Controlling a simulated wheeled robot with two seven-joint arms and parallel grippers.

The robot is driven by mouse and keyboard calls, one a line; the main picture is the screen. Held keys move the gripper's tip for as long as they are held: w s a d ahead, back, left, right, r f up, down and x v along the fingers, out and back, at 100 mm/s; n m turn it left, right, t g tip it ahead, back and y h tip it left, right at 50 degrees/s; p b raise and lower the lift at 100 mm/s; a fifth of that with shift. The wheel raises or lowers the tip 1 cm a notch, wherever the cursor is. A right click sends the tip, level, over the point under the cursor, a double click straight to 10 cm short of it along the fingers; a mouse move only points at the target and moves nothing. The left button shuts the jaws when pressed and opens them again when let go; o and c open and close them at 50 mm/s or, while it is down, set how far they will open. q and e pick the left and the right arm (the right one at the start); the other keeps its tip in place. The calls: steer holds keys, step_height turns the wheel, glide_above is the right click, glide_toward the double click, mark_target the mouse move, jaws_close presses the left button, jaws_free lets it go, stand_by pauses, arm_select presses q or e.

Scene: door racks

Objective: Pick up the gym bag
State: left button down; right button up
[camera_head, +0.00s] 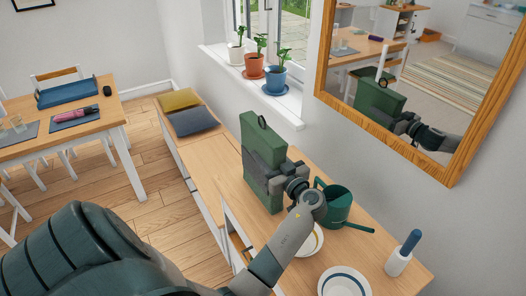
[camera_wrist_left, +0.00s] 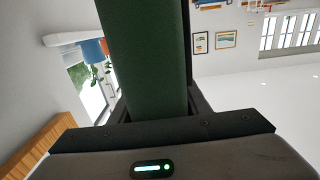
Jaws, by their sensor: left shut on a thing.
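The gym bag (camera_head: 258,150) is a dark green upright block with a small dark loop handle on top. It stands at the left end of the wooden sideboard top, and I cannot tell whether its base touches the wood. My left gripper (camera_head: 274,176) is shut on the bag from its right side, with the arm coming up from the lower left. In the left wrist view the green bag (camera_wrist_left: 145,60) fills the space between the fingers (camera_wrist_left: 155,108). My right gripper is not in view.
A green watering can (camera_head: 338,204) stands close right of my left gripper. Plates (camera_head: 344,283) and a blue-handled brush in a white holder (camera_head: 399,258) are on the sideboard (camera_head: 408,283). A wood-framed mirror (camera_head: 445,170) hangs on the right wall. A cushioned bench (camera_head: 185,148) lies behind the bag.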

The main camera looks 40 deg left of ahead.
mark_target(265, 128)
arm_select(q)
step_height(265, 128, up, 9)
steer(key=b, duration=0.4)
steer(key=shift+r, duration=0.55)
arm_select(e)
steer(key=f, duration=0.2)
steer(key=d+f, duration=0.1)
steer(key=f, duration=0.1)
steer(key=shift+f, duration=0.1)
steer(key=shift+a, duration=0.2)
arm_select(q)
steer(key=shift+s, duration=0.1)
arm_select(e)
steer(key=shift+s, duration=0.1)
